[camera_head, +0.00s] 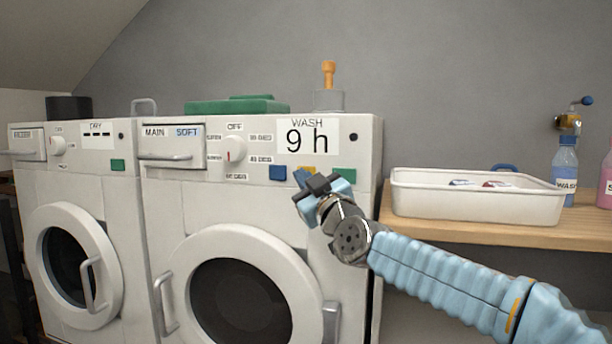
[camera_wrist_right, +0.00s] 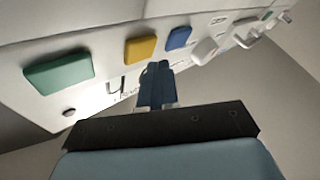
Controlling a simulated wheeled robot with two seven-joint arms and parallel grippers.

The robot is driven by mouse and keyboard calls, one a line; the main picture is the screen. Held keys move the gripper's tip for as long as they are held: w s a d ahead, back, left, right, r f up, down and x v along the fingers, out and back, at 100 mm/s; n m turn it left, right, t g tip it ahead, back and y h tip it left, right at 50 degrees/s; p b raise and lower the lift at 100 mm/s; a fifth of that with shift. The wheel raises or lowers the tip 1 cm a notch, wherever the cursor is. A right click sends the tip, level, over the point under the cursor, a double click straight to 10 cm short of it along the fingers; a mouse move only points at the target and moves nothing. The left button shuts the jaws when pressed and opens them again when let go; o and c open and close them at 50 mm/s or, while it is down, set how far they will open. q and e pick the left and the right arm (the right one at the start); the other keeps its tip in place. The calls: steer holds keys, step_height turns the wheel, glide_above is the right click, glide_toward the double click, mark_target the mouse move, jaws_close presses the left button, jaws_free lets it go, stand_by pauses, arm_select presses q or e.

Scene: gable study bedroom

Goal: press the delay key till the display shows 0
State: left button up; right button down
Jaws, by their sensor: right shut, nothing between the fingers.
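The washer's display (camera_head: 307,137) reads "9 h" under the word WASH. Below it sit a blue key (camera_head: 278,173), a yellow key (camera_head: 307,170) and a green key (camera_head: 345,175); I cannot read which is the delay key. My right gripper (camera_head: 301,177) is shut and empty, in front of the panel by the yellow key, which it partly covers. In the right wrist view its fingertips (camera_wrist_right: 156,70) lie just below the yellow key (camera_wrist_right: 141,50) and blue key (camera_wrist_right: 179,38), with the green key (camera_wrist_right: 59,73) left. I cannot tell whether they touch. My left gripper is out of view.
The washer's knob (camera_head: 234,149) and drawer (camera_head: 172,145) are left of the display. A dryer (camera_head: 80,190) stands further left. Right of the washer, a white tray (camera_head: 475,205) and a bottle (camera_head: 565,165) stand on a wooden counter (camera_head: 540,232).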

steer(key=s, duration=0.1)
steer(key=s+a, duration=0.1)
steer(key=s, duration=0.2)
steer(key=shift+s+a+p, duration=0.25)
steer(key=shift+s+p, duration=0.1)
stand_by(0.5)
